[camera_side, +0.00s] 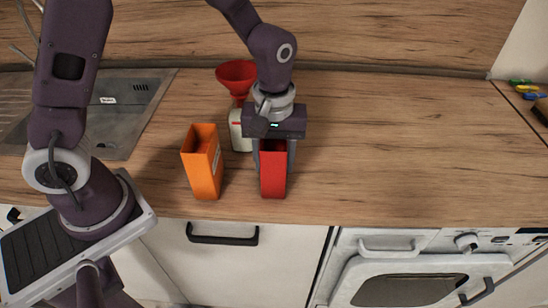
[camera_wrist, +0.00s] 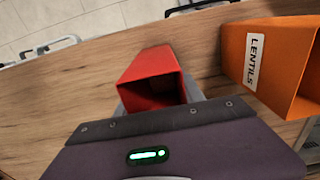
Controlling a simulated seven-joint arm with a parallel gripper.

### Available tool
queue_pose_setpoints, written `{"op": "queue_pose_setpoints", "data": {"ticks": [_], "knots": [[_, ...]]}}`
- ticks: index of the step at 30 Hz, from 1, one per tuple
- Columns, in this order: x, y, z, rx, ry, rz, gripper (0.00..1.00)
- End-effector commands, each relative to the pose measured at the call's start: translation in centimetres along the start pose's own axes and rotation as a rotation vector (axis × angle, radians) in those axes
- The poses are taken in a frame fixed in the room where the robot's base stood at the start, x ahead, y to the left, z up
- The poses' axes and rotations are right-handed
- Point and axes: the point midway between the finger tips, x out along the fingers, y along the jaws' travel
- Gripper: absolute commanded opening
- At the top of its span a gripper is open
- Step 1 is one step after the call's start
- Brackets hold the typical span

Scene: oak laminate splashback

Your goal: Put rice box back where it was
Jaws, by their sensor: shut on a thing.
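A red open-topped box (camera_side: 273,176) stands upright at the counter's front, its base on or just above the wood. My gripper (camera_side: 274,156) points down over it with a finger on each side, shut on it. In the wrist view the red box (camera_wrist: 152,78) sits between the fingers, and its inside looks dark. No label shows on its visible faces, so I cannot read whether it says rice. An orange open-topped box (camera_side: 203,170) stands to its left, apart from it. In the wrist view the orange box (camera_wrist: 285,60) carries a LENTILS label (camera_wrist: 256,62).
A white container (camera_side: 240,132) with a red funnel (camera_side: 237,76) on top stands close behind my gripper. A metal sink (camera_side: 120,110) lies at the left. The wooden counter (camera_side: 400,150) is clear to the right. Its front edge runs close by the boxes, above an oven (camera_side: 420,280).

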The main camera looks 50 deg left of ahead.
Motion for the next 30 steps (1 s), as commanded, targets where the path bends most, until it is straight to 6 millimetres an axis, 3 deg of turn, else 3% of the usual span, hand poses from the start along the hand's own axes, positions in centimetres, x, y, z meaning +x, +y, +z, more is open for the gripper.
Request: {"op": "queue_pose_setpoints", "data": {"ticks": [1, 4, 14, 17, 24, 30], "knots": [[0.1, 0.0, 0.0, 0.000, 0.000, 0.000, 0.49], [0.0, 0.0, 0.0, 0.000, 0.000, 0.000, 0.67], [-0.3, 0.0, 0.0, 0.000, 0.001, 0.001, 0.67], [-2.0, 0.1, -0.1, 0.001, 0.004, 0.005, 0.67], [-8.6, 0.1, -0.1, 0.000, 0.004, 0.006, 0.67], [-11.8, 0.0, 0.0, 0.000, 0.001, 0.002, 0.67]]}}
